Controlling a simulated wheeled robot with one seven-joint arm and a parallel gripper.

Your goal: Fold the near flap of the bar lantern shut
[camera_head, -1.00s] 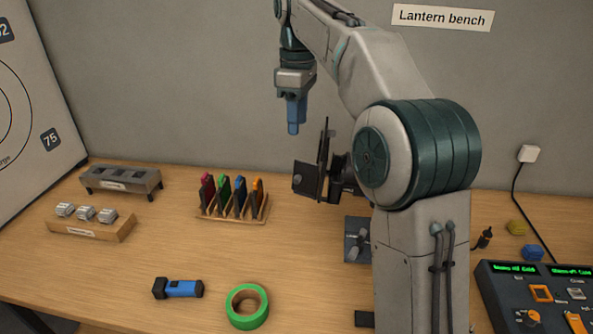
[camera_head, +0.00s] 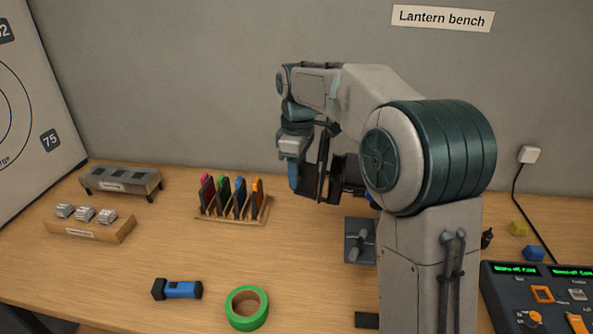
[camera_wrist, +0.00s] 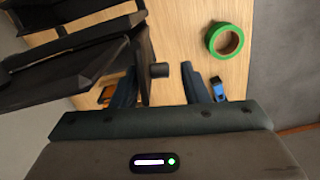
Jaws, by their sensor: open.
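The black bar lantern (camera_head: 346,174) stands at the back of the bench, partly hidden by my arm. An upright dark flap (camera_head: 322,160) shows on its left side. In the wrist view, dark flap panels (camera_wrist: 70,70) fill the upper left. A short dark cylindrical knob (camera_wrist: 159,70) beside the panel edge lies between my blue fingers. My gripper (camera_head: 294,181) points down at the lantern's left side; it also shows in the wrist view (camera_wrist: 162,88), open, with its fingers apart. I cannot tell whether a finger touches the flap.
A rack of coloured cards (camera_head: 232,205) stands left of the lantern. Green tape (camera_head: 247,308) and a blue torch (camera_head: 178,289) lie in front. A grey plate (camera_head: 360,241) lies below the lantern. A control desk (camera_head: 540,295) is at right.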

